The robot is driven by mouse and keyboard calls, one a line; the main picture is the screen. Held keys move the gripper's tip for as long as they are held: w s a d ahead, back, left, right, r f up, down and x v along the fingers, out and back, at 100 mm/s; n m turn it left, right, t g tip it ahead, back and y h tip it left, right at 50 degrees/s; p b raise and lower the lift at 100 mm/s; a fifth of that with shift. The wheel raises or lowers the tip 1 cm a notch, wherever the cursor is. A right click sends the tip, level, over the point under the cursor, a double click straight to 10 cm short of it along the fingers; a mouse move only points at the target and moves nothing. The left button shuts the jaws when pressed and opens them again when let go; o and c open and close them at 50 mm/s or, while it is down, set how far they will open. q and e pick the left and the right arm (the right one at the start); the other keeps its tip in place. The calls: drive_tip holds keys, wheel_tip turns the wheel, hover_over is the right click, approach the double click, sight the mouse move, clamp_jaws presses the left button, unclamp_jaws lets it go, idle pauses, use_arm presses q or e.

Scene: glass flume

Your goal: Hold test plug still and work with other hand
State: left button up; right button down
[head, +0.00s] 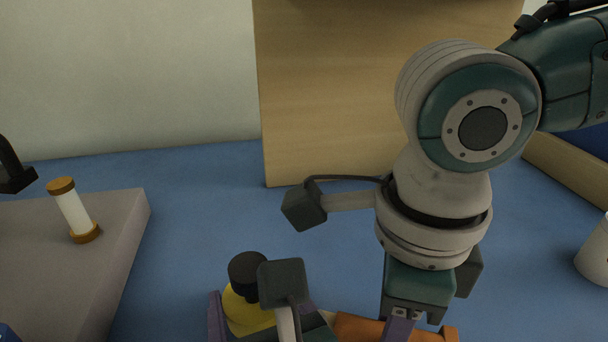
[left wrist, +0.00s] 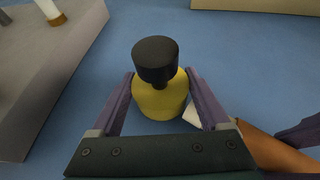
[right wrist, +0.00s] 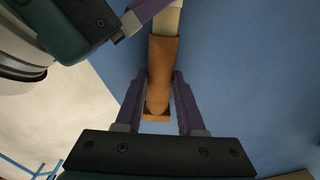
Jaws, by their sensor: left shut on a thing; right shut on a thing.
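A yellow rounded plug with a black top (head: 245,312), seemingly the test plug, stands low in the head view. My left gripper (head: 258,318) is shut around its yellow body; both fingers show on its sides in the left wrist view (left wrist: 160,95). My right gripper (right wrist: 160,88) is shut on an orange-brown handle (right wrist: 163,70) with a cream end (right wrist: 166,22). The handle also shows in the head view (head: 362,326), to the right of the plug. In the left wrist view, a whitish tip (left wrist: 193,113) lies close beside the plug; I cannot tell if they touch. The plug's base is hidden.
A grey block (head: 110,240) at left carries a white cylinder with brown ends (head: 75,212). A wooden panel (head: 340,110) stands behind. A whitish cup (head: 595,255) is at the right edge. Blue surface between block and panel is clear.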

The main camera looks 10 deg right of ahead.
drive_tip(key=shift+w+a, duration=0.2)
drive_tip(key=shift+a, duration=0.15)
idle(0.3)
drive_tip(key=shift+s, duration=0.1)
idle(0.3)
idle(0.7)
drive_tip(key=shift+a, duration=0.1)
idle(1.6)
drive_tip(key=shift+s+d, duration=0.35)
drive_tip(key=shift+d, duration=0.35)
drive_tip(key=shift+s+d, duration=0.35)
drive_tip(key=shift+d, duration=0.35)
drive_tip(key=shift+a+r, duration=0.1)
drive_tip(key=shift+r, duration=2.2)
drive_tip(key=shift+a+r, duration=0.1)
drive_tip(key=shift+r, duration=0.15)
